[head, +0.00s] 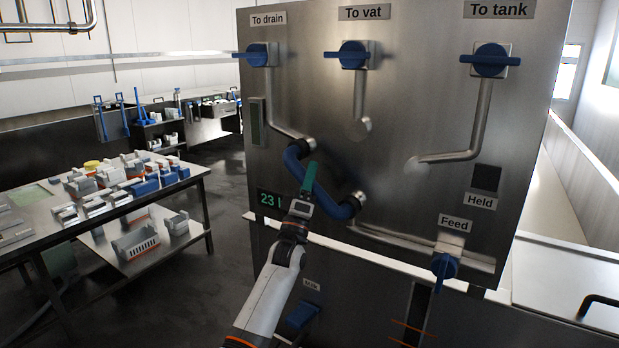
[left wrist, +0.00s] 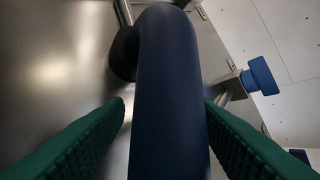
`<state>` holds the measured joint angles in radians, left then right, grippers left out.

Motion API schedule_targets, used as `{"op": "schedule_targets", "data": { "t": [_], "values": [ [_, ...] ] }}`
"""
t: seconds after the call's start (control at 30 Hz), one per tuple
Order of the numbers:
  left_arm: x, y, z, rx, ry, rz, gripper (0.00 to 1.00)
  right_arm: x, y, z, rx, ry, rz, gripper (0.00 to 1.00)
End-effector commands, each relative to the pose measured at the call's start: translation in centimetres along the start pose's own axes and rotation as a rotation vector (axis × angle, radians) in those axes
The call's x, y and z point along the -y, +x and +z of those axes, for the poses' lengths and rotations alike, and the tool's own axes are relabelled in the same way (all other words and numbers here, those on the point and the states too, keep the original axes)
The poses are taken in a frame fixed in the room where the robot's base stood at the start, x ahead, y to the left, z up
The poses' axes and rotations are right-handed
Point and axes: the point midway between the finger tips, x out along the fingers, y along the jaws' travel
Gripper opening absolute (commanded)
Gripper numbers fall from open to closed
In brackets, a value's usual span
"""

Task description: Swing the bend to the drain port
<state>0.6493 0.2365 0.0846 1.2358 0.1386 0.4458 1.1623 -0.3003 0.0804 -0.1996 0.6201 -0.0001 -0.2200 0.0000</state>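The blue bend (head: 325,193) is a curved pipe low on the steel panel. Its lower right end is at the feed pipe's collar (head: 357,199). Its upper end meets or overlaps the lower end of the drain pipe (head: 287,129), under the "To drain" label (head: 268,19); whether it is seated I cannot tell. My left gripper (head: 309,178) is at the bend's middle. In the left wrist view, its green fingers (left wrist: 165,103) stand on either side of the bend (left wrist: 168,110), with narrow gaps showing. My right gripper is out of view.
The panel also carries the vat pipe (head: 359,95) and tank pipe (head: 480,120), with blue valve handles above. A blue feed valve (head: 445,266) is at lower right. A display (head: 271,201) is left of the bend.

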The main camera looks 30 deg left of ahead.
Motion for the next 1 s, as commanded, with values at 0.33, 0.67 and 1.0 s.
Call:
{"op": "schedule_targets", "data": {
  "t": [0.33,0.67,1.0],
  "values": [
    [0.1,-0.5,0.0,0.0,0.003,-0.004,0.5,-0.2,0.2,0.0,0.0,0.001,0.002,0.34],
    [-0.2,-6.9,-0.1,-0.001,0.003,-0.002,0.5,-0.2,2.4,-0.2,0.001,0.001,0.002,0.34],
    [-0.1,-11.6,0.1,0.001,0.002,-0.002,0.5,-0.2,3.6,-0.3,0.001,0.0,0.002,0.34]
  ]
}}
